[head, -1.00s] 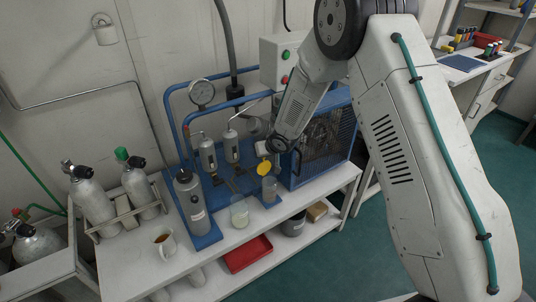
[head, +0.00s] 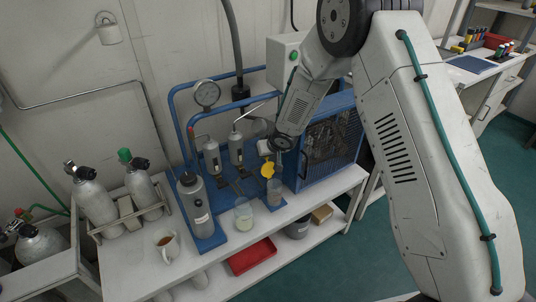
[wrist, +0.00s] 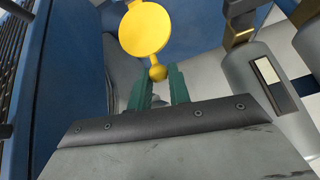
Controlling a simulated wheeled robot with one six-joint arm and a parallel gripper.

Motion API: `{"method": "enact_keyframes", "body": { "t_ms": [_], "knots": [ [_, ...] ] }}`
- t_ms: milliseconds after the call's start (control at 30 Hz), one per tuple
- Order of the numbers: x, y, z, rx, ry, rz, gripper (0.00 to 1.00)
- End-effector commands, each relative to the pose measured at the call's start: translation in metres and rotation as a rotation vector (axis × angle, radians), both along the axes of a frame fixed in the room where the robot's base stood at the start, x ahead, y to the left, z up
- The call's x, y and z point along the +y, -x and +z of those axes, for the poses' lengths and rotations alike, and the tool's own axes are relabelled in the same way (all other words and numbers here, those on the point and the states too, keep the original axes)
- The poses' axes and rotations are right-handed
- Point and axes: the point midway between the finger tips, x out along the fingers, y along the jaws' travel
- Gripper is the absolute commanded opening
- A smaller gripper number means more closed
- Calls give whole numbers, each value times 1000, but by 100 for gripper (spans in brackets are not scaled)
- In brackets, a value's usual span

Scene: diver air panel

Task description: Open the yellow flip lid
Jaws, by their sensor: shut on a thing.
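The yellow flip lid (head: 267,170) is a round disc standing tilted up above a clear cylinder (head: 274,192) at the front of the blue panel base. In the wrist view the lid (wrist: 146,30) shows its flat face, with a small yellow ball knob (wrist: 158,73) at its near edge. My gripper (wrist: 158,84) has green fingers shut on this knob, one on each side. In the head view the end of my arm (head: 283,143) is just above and right of the lid, and the fingers are hard to make out.
A blue caged unit (head: 325,150) stands close right of my gripper. Grey metal cylinders (head: 236,148) with fittings stand to the left.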

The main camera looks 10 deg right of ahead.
Motion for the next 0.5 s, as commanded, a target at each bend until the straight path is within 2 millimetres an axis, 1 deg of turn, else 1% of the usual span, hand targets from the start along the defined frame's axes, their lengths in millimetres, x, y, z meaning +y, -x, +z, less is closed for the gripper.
{"method": "enact_keyframes", "body": {
  "t_ms": [33,500],
  "knots": [
    [7,0,2,-7,-8,12,0],
    [2,0,2,-7,-7,6,0]
  ]
}}
